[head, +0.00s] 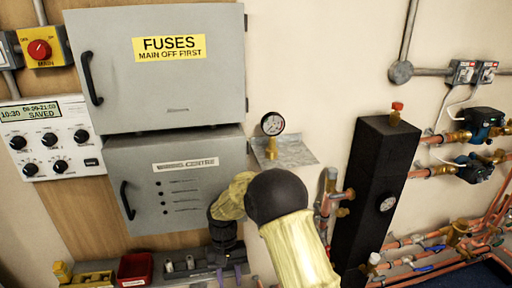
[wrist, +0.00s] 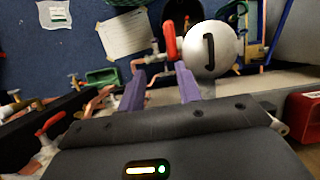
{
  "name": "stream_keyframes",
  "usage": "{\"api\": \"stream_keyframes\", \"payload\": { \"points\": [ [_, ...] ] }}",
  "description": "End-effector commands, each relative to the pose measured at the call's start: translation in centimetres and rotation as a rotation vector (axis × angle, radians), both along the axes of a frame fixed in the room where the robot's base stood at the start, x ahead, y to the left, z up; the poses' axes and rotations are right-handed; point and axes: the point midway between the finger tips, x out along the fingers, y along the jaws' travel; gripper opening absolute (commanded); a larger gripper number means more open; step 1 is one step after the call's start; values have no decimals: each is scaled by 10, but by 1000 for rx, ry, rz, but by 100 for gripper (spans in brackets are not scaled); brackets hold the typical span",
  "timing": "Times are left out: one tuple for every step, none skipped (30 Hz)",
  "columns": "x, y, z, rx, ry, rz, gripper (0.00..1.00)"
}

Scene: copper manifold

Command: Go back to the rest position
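My gripper shows in the wrist view (wrist: 160,72) with its two purple fingers apart and nothing held between them. Copper pipework and a red lever show beyond the fingertips. In the head view my arm, in a pale yellow sleeve with a black joint, reaches up from the lower right and bends down in front of the grey wiring centre box (head: 180,165).
A grey fuses box (head: 165,65) hangs above. A pressure gauge (head: 272,124) stands on a small shelf. Right are a black column (head: 375,190) and copper pipes with valves (head: 440,240). A red bin (head: 135,269) lies below. A white round vessel (wrist: 210,48) is close beyond the fingers.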

Motion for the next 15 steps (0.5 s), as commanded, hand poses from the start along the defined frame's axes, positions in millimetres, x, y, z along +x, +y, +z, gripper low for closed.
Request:
{"api": "stream_keyframes", "payload": {
  "points": [
    [1, -15, 20, 8, -28, -15, 34],
    [1, -23, 28, 15, -45, -22, 34],
    [1, -35, 39, 23, -70, -35, 34],
    [0, -45, 48, 28, -88, -43, 34],
    [-2, -55, 56, 33, -107, -51, 34],
    [-4, -67, 66, 39, -132, -63, 34],
    [-6, -76, 74, 44, -151, -72, 34],
    [-8, -85, 82, 49, -171, -80, 34],
    [-12, -98, 92, 54, -197, -92, 34],
    [-15, -107, 99, 57, -216, -101, 34],
    [-19, -116, 106, 60, -235, -110, 34],
    [-24, -128, 115, 64, -261, -121, 34],
    [-28, -137, 122, 67, -280, -131, 34],
    [-33, -145, 128, 69, -300, -139, 34],
    [-39, -156, 137, 71, -328, -151, 34]
  ]
}}
